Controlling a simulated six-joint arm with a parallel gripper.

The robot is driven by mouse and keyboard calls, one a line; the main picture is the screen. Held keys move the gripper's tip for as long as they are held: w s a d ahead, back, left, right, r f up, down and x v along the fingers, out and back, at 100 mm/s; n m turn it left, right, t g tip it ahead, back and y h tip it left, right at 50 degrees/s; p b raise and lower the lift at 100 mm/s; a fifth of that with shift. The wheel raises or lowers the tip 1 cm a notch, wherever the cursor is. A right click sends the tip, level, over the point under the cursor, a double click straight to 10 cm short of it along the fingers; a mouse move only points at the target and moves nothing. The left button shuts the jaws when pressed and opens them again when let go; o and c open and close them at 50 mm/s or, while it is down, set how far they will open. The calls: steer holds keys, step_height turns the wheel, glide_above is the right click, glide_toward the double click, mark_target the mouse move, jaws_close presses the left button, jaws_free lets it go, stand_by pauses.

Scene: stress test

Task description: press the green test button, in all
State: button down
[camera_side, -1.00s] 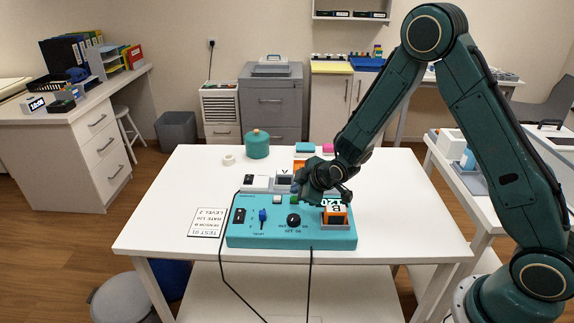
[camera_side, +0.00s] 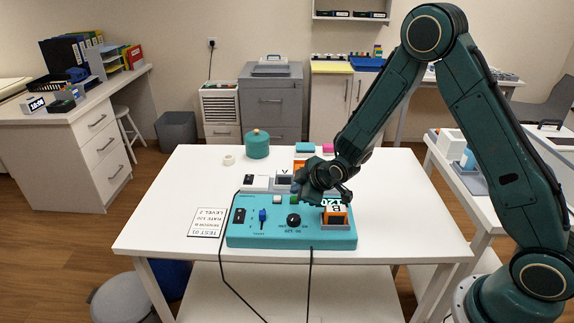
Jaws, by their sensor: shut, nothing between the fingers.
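A teal test box (camera_side: 265,239) stands near the front of the white table. Its top carries a blue lever (camera_side: 262,215), a black knob (camera_side: 293,220), a white button (camera_side: 277,199) and an orange-framed unit (camera_side: 335,216) at the right. The green test button (camera_side: 294,199) shows as a small green patch at the back of the box. My gripper (camera_side: 300,190) is shut and empty, right at the green button and just above it. I cannot tell whether its tips touch the button.
A printed card (camera_side: 207,222) lies left of the box. A teal round pot (camera_side: 257,145) and a tape roll (camera_side: 229,159) stand farther back. White modules sit behind the box. Black cables hang over the front edge.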

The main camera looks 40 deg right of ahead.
steer(key=shift+f, duration=0.15)
steer(key=shift+f, duration=0.3)
steer(key=shift+f, duration=0.45)
stand_by(1.4)
steer(key=shift+r, duration=0.9)
steer(key=shift+r, duration=0.1)
steer(key=shift+r, duration=2.4)
